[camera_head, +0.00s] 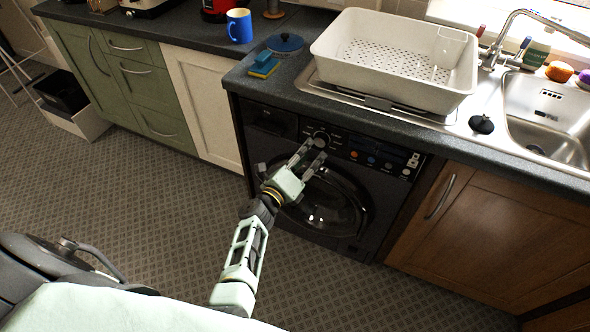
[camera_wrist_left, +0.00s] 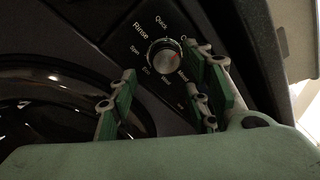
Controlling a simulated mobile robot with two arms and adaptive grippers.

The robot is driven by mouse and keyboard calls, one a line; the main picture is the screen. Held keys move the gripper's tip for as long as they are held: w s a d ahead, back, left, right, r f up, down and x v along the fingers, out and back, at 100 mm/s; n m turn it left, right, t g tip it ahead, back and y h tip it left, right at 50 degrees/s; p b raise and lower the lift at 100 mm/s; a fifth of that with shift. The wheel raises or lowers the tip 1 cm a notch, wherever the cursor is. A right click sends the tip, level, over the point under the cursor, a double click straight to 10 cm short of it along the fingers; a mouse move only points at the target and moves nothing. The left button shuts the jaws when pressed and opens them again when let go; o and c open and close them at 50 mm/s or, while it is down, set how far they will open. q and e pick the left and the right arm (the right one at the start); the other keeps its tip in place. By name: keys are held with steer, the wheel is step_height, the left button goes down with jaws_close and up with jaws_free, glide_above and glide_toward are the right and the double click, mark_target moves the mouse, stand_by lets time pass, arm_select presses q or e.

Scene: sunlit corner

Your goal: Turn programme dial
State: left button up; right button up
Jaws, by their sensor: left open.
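The programme dial (camera_head: 321,137) is a round knob on the black control panel of the washing machine (camera_head: 281,160). In the left wrist view the dial (camera_wrist_left: 163,54) has a silvery face and printed words around it, such as Rinse, Quick and Spin. My left gripper (camera_head: 314,149) is open in front of the panel, its fingertips close to the dial. In the left wrist view its green-padded fingers (camera_wrist_left: 161,70) stand to either side of the dial, which is nearer the right finger. I cannot tell whether either finger touches it. My right gripper is not in view.
The round door (camera_head: 325,205) lies below the panel, under my left arm. Coloured buttons (camera_head: 371,160) sit right of the dial. The worktop above holds a white dish rack (camera_head: 392,85), a sponge (camera_head: 264,66) and a blue mug (camera_head: 239,25). The floor (camera_head: 120,200) at left is clear.

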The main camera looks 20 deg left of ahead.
arm_select(q)
steer(key=s+a, duration=0.1)
steer(key=s, duration=0.6)
steer(key=shift+s+a, duration=0.2)
steer(key=shift+s, duration=0.1)
